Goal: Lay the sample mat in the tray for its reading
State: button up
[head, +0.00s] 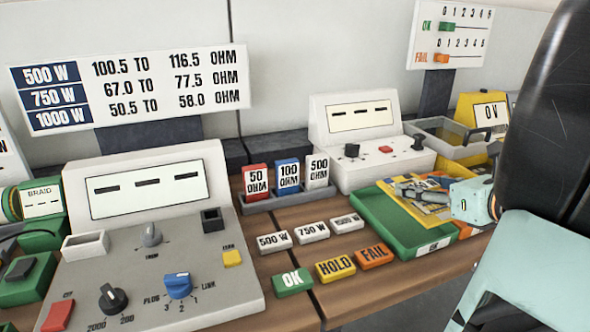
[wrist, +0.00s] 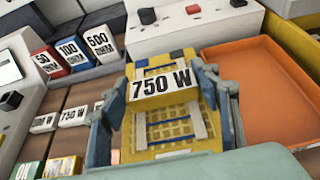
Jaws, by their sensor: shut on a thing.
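The sample mat (head: 401,203) is a yellow gridded piece with blue and pale strips. It shows close up in the wrist view (wrist: 168,128), with a "750 W" label across it. My gripper (head: 428,190) is shut on the mat, with grey fingers at its two sides in the wrist view (wrist: 166,85). The mat is over the green tray (head: 378,222) marked OK; I cannot tell whether it touches it. An open grey-rimmed tray (head: 448,150) with a yellowish inside stands behind, right of the white meter (head: 352,128). Which tray is for the reading is not clear.
An orange tray (wrist: 268,95) lies right of the mat. A rack with 50, 100 and 500 OHM blocks (head: 288,176) and loose watt blocks (head: 311,233) stand left. OK, HOLD and FAIL blocks (head: 335,266) lie in front. A control console (head: 150,240) fills the left.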

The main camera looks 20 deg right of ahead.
jog(key=b, duration=0.1)
send_over(399, 220)
notch_tip(399, 220, down, 5)
jog(key=shift+s+r, duration=0.1)
jog(key=shift+s, duration=0.05)
jog(key=shift+w+f+b, duration=0.15)
jog(key=shift+f+b, duration=0.3)
jog(key=shift+f, duration=0.45)
jog(key=shift+w+f+b, duration=0.1)
jog(key=shift+f+b, duration=0.3)
jog(key=shift+f, duration=0.45)
jog(key=shift+f, duration=0.1)
jog(key=o, duration=1.2)
jog(key=shift+o, duration=0.2)
